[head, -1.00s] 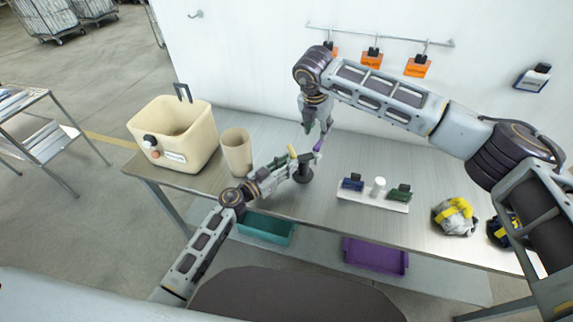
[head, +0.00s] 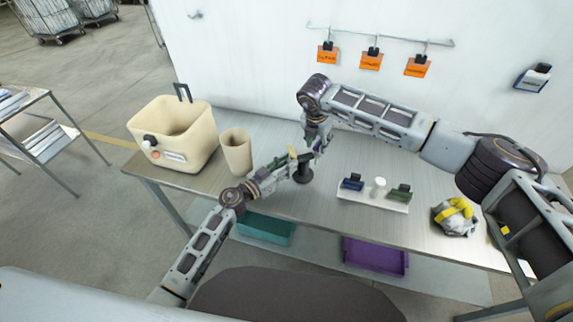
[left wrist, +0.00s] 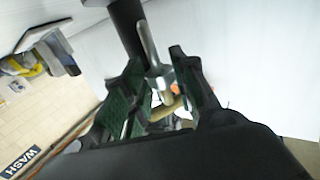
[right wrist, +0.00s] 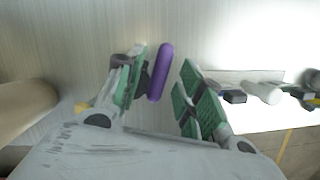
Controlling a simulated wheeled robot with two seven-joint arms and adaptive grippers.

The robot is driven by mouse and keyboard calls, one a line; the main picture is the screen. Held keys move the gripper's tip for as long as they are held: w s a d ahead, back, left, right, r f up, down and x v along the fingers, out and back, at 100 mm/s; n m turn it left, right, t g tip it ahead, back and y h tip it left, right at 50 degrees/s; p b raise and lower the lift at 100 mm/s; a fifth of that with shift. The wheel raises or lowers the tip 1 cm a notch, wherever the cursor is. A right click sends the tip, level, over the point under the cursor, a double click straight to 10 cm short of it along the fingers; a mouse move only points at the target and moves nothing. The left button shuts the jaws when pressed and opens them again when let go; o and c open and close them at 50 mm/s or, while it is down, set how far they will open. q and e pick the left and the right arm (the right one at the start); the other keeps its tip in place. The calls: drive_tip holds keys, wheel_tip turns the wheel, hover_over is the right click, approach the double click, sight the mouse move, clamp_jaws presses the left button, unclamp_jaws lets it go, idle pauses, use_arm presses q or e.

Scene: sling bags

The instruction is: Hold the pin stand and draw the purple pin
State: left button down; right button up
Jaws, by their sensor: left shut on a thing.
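The black pin stand (head: 303,174) stands on the metal table in the head view. My left gripper (head: 292,168) is shut on it from the left; in the left wrist view the green-padded fingers show, but the contact is partly hidden. The purple pin (right wrist: 161,72) shows in the right wrist view between the green-padded fingers of my right gripper (right wrist: 164,62). The fingers are apart; the pin is nearer the left one, with a gap to the right one. In the head view my right gripper mostly hides the pin. A yellow pin (head: 292,152) stands beside it.
A beige bin (head: 170,135) and a beige cup (head: 236,152) stand left of the stand. A white tray (head: 372,200) with small items is to the right, then a grey and yellow bundle (head: 455,217). Orange tags (head: 371,60) hang from a wall rail.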

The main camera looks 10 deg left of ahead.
drive_tip(key=shift+w+f, duration=0.1)
drive_tip(key=shift+f, duration=0.4)
clamp_jaws()
drive_tip(key=shift+r, duration=4.9)
drive_tip(key=shift+d+r, duration=0.1)
drive_tip(key=shift+r, duration=1.85)
use_arm(q)
drive_tip(key=c, duration=1.1)
unclamp_jaws()
drive_tip(key=shift+o, duration=0.2)
